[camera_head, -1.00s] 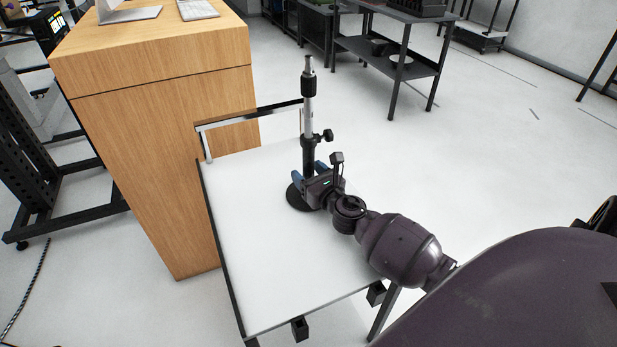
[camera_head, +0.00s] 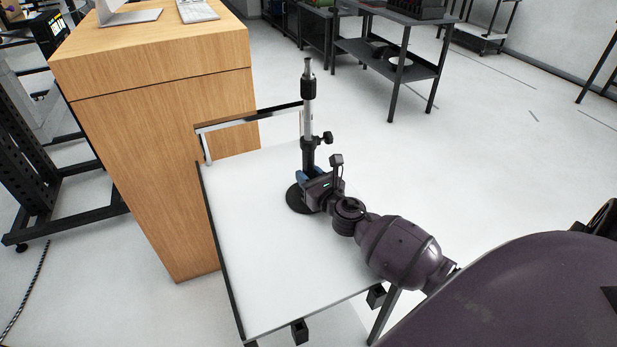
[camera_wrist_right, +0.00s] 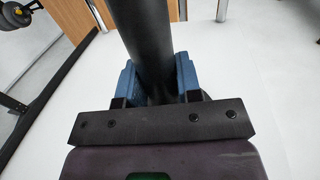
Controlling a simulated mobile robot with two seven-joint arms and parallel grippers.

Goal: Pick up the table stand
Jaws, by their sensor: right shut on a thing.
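The table stand (camera_head: 309,148) is a slim upright post, black below and silver above, with a side knob and a round black base. Its base rests on the white table top (camera_head: 240,240). My right gripper (camera_head: 312,176) is at the lower part of the post, just above the base. In the right wrist view, the blue fingers of the right gripper (camera_wrist_right: 159,82) are on either side of the black post (camera_wrist_right: 147,35) and shut on it. The stand is upright. My left gripper is not in view.
A wooden cabinet (camera_head: 150,150) stands to the left of the white table, with a laptop and keyboard on top. A dark shelf table (camera_head: 385,55) stands behind on the floor. The white table top around the stand is clear.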

